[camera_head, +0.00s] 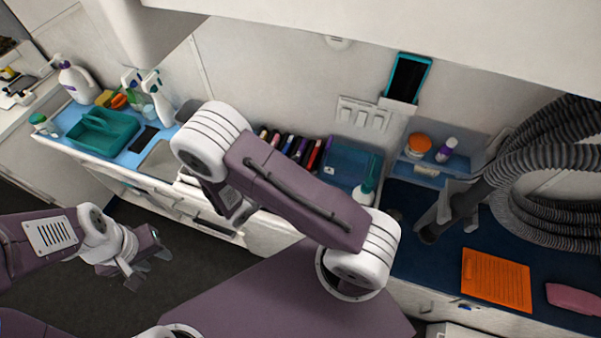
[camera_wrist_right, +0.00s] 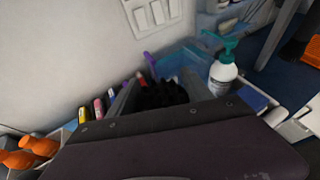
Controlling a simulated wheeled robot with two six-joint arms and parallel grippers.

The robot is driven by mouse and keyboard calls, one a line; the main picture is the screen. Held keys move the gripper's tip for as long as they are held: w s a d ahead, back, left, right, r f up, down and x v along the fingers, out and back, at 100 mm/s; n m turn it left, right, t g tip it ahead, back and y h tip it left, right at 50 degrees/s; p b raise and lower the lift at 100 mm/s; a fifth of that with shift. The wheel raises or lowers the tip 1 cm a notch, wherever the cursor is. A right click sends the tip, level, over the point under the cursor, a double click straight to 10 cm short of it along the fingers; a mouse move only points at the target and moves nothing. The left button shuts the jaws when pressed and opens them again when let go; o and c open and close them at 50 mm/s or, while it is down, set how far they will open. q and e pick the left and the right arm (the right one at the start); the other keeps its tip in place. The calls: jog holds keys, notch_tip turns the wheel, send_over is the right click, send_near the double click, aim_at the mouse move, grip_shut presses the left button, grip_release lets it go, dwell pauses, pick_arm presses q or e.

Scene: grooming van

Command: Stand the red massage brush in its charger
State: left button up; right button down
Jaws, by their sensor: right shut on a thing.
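My right gripper (camera_wrist_right: 165,95) is shut on a dark, bristly thing (camera_wrist_right: 160,97), seen between its fingers in the right wrist view. Its bristles look like a brush head; no red shows on it, and the rest is hidden. In the head view my right gripper (camera_head: 236,210) is folded under the forearm above the counter's front edge, and its load is hidden there. My left gripper (camera_head: 150,270) is open and empty above the floor at the left. I cannot make out the charger in either view.
A row of coloured slim items (camera_head: 291,146) stands along the wall, beside a blue tray (camera_head: 345,160) and a teal-topped pump bottle (camera_head: 364,190). A teal caddy (camera_head: 104,131) and spray bottles (camera_head: 155,92) are further left. Grey hoses (camera_head: 545,150) hang at right above an orange board (camera_head: 496,277).

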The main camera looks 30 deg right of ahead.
notch_tip(320, 180, down, 2)
jog(key=shift+f, duration=0.55)
jog(key=shift+c, duration=2.2)
grip_release()
jog(key=shift+r, duration=0.2)
jog(key=shift+a, duration=0.4)
jog(key=b+v, duration=0.2)
jog(key=v, duration=0.9)
jog(key=shift+s, duration=0.15)
jog(key=shift+a+r, duration=0.1)
